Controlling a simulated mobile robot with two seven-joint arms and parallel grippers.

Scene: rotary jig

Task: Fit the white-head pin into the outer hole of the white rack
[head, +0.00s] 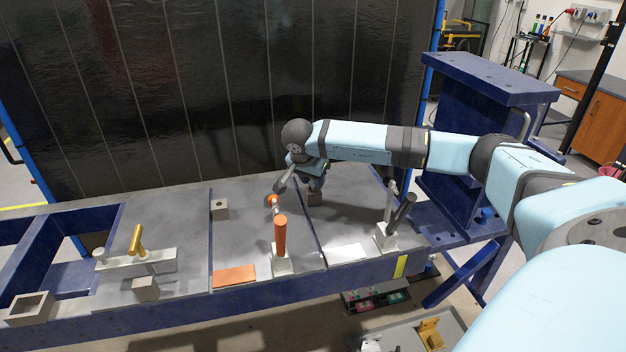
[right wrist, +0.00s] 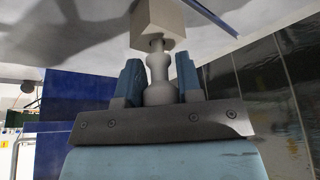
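My right gripper (head: 311,178) reaches down over the far middle of the bench, above a small pale block (head: 314,198). In the right wrist view, the fingers of my right gripper (right wrist: 161,85) stand close on both sides of the rounded head of a white pin (right wrist: 159,68) and seem to touch it. The pin's far end meets a pale block (right wrist: 158,22); how deep it sits there is hidden. In the head view the pin is hidden by the gripper. I cannot clearly make out which part is the white rack or its outer hole. My left gripper is out of view.
An orange-handled clamp (head: 280,238) stands left of the arm, a grey clamp (head: 390,228) right. A holed block (head: 220,208), an orange plate (head: 234,276) and a white plate (head: 348,253) lie on the bench. A yellow-handled clamp (head: 136,241) is at left. A dark panel (head: 200,90) stands behind.

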